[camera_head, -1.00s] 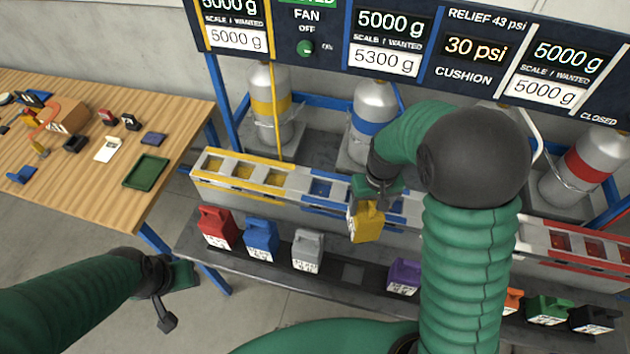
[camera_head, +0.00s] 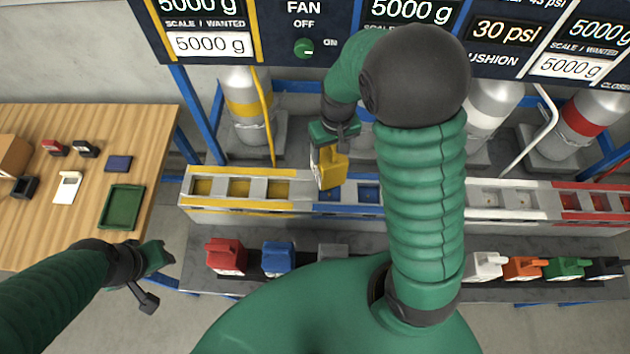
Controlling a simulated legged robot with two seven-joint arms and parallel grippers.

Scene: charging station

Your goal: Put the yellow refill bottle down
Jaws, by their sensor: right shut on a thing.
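The yellow refill bottle (camera_head: 329,169) hangs from my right gripper (camera_head: 330,143), which is shut on it at the top. The bottle is slightly tilted, in front of or above the left end of the blue-trimmed row of slots (camera_head: 362,194); I cannot tell the exact gap. The lower shelf (camera_head: 205,283) carries red (camera_head: 226,256), blue (camera_head: 279,258) and grey (camera_head: 334,251) bottles; my own body and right arm hide its middle. My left gripper (camera_head: 160,262) is low at the left, away from the bottles; its jaw opening is unclear.
A yellow-trimmed slot row (camera_head: 240,187) lies left of the blue one; white (camera_head: 505,199) and red (camera_head: 594,202) rows lie right. Gas cylinders, one yellow-banded (camera_head: 245,106), stand behind. A wooden table (camera_head: 80,228) with a green tray (camera_head: 122,208) stands left.

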